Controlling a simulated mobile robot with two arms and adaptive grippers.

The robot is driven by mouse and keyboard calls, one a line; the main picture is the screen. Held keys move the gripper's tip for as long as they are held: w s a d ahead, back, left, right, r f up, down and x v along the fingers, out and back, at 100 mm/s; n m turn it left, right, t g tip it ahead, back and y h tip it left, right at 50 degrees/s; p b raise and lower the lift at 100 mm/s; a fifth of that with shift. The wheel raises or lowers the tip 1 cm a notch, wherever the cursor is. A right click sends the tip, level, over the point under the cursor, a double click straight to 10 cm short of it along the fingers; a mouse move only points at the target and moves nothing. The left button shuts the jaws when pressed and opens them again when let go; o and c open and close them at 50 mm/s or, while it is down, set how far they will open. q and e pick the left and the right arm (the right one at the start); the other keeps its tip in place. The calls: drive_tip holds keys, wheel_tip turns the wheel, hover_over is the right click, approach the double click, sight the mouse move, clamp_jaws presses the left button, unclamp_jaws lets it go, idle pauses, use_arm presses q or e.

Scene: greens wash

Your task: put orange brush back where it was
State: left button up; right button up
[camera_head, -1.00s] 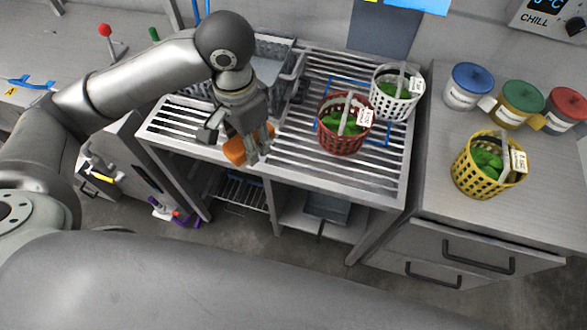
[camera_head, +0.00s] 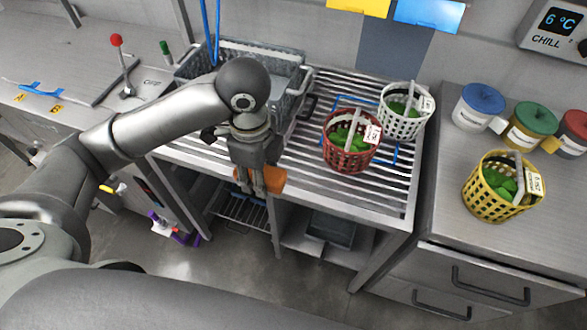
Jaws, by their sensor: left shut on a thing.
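My left gripper (camera_head: 259,188) is shut on the orange brush (camera_head: 274,180), at the front edge of the slatted rack. The fingers hide the brush's middle, and orange shows on both sides of them. I cannot tell whether the brush touches the rack edge or hangs just above or in front of it. My right gripper is not in view.
A red basket (camera_head: 349,156) and a white basket (camera_head: 401,122) with greens stand on the slatted rack (camera_head: 330,190). A grey crate (camera_head: 290,104) is behind my left arm. A yellow basket (camera_head: 487,202) and several lidded tubs (camera_head: 478,106) stand on the right counter. Front slats are clear.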

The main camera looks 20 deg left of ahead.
use_arm(q)
drive_tip(key=w+d+f, duration=0.2)
drive_tip(key=w+f, duration=0.2)
drive_tip(key=w, duration=0.5)
drive_tip(key=p, duration=0.1)
hover_over(293, 171)
drive_tip(key=f, duration=0.5)
drive_tip(key=shift+s+f, duration=0.15)
drive_tip(key=shift+s, duration=0.1)
drive_tip(key=shift+w+f, duration=0.15)
drive_tip(key=shift+f, duration=0.05)
wheel_tip(293, 171, down, 2)
drive_tip(key=shift+f+p, duration=0.15)
drive_tip(key=shift+p, duration=0.3)
drive_tip(key=shift+f, duration=0.45)
drive_tip(key=o, duration=1)
drive_tip(key=shift+f, duration=0.15)
